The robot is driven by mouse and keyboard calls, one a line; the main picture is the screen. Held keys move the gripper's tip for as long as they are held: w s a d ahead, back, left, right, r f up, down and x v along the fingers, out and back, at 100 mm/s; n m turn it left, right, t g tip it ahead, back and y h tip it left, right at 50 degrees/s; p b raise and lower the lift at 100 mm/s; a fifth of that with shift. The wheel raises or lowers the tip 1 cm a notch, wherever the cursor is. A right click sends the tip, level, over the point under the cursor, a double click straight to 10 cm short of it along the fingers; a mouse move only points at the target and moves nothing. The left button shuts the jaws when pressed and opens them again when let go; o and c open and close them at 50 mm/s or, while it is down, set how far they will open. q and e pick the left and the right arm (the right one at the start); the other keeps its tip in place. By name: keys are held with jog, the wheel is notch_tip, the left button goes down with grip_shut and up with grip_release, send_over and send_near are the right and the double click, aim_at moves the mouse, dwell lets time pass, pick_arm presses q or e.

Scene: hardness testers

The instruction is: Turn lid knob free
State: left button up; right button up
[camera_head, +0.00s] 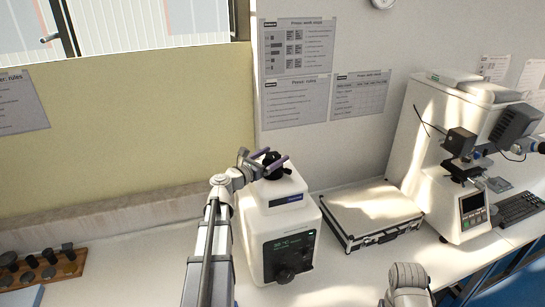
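A white press with a dark front panel and a lit display (290,243) stands on the bench at the picture's centre. Its black lid knob (272,166) sits on top of the white lid (276,191). My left gripper (271,159) is at the knob, reaching in from the left, with its dark purplish fingers beside and partly over it. The fingers overlap the knob in this view, so I cannot tell whether they grip it or only stand around it. My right gripper is not in view; only part of my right arm shows at the bottom.
A silver case (370,210) lies right of the press. A hardness tester (462,200) and a keyboard (520,208) stand farther right. A wooden rack with dark pieces (68,268) lies at lower left. Bench between rack and press is clear.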

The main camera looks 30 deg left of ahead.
aim_at(268, 160)
pick_arm(q)
jog(key=c, duration=1.3)
jog(key=shift+d+n+y, duration=0.1)
jog(key=shift+n+y, duration=0.2)
jog(key=shift+y, duration=0.1)
jog(key=shift+n+y, duration=0.5)
jog(key=shift+y, duration=0.3)
jog(key=o, duration=1.4)
jog(key=s, duration=0.7)
jog(key=shift+s+a, duration=0.35)
jog(key=shift+s, duration=0.05)
jog(key=shift+f, duration=0.1)
